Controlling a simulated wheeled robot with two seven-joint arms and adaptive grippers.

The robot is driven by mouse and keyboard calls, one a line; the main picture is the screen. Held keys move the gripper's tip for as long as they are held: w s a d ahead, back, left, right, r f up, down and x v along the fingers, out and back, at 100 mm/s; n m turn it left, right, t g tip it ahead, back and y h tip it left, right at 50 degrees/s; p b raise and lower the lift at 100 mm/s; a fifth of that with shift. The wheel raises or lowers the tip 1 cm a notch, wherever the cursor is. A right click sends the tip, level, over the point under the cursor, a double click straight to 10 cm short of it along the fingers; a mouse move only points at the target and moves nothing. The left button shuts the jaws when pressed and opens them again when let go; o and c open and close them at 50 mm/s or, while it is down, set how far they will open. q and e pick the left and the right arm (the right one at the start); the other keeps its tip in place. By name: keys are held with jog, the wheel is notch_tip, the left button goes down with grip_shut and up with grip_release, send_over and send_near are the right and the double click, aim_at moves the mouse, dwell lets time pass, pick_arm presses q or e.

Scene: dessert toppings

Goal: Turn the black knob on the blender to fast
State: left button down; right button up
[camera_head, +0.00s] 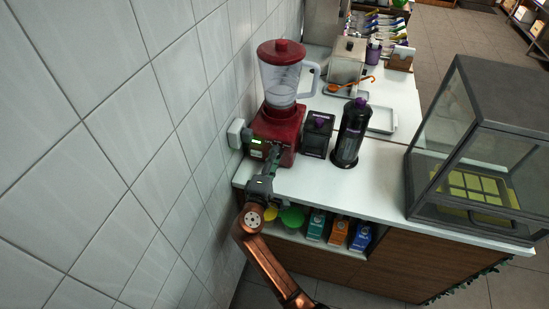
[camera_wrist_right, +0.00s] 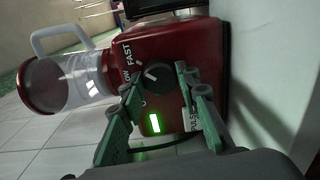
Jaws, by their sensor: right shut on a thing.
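The red blender (camera_head: 277,122) stands on the white counter against the tiled wall, with its clear jug and red lid on top. Its front shows in the right wrist view (camera_wrist_right: 205,60), turned sideways. The black knob (camera_wrist_right: 157,75) is on that front, beside the printed words FAST and a partly covered LOW. Where its pointer sits is hard to read. A lit green switch (camera_wrist_right: 154,123) and a PULSE label are close by. My right gripper (camera_wrist_right: 156,80) has its green fingers on either side of the knob, shut on it. My left gripper is not in view.
A black box-shaped container (camera_head: 317,135) and a dark bottle (camera_head: 350,133) stand right of the blender. A glass display case (camera_head: 480,150) is at the right. Cartons (camera_head: 338,230) and bowls sit on the shelf below the counter. The counter before the case is clear.

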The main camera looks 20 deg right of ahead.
jog(key=shift+f, duration=0.1)
jog(key=o, duration=1.1)
jog(key=shift+o, duration=0.2)
